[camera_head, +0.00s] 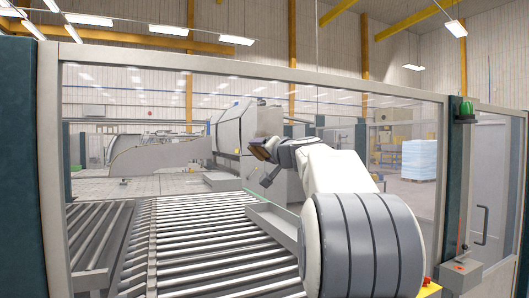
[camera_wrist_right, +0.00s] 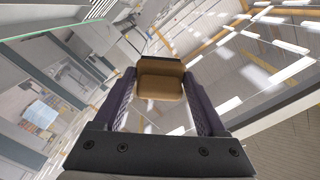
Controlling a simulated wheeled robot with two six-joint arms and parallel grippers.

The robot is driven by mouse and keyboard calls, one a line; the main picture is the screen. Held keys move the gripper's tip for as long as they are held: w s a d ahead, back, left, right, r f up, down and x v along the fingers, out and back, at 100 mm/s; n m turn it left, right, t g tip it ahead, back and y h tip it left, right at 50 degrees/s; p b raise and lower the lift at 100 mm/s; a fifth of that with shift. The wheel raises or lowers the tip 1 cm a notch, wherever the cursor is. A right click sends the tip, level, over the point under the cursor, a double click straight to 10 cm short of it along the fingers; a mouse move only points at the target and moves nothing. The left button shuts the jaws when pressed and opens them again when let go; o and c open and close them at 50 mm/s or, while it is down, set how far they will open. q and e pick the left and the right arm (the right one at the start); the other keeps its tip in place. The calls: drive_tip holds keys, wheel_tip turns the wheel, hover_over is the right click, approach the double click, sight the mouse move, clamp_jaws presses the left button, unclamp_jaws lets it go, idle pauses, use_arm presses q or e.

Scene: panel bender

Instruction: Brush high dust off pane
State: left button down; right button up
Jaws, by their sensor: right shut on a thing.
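The large clear pane (camera_head: 240,85) fills most of the head view in a grey frame. No dust on it can be made out. My right arm reaches up in front of it. My right gripper (camera_head: 271,152) is near the middle of the pane in the picture and points left. It is shut on a small tan and dark brush (camera_head: 259,151). In the right wrist view the brush (camera_wrist_right: 160,84) sits between the two fingers, with a dark strip along its far edge. I cannot tell whether the brush touches the pane. My left gripper is not in view.
The pane's light frame (camera_head: 50,190) and a dark green post (camera_head: 17,150) stand at the left. Another post with a green lamp (camera_head: 466,110) stands at the right, beside a door with a handle (camera_head: 482,225). Behind the pane are a roller conveyor (camera_head: 200,235) and machinery.

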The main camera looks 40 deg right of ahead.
drive_tip(key=shift+x, duration=1)
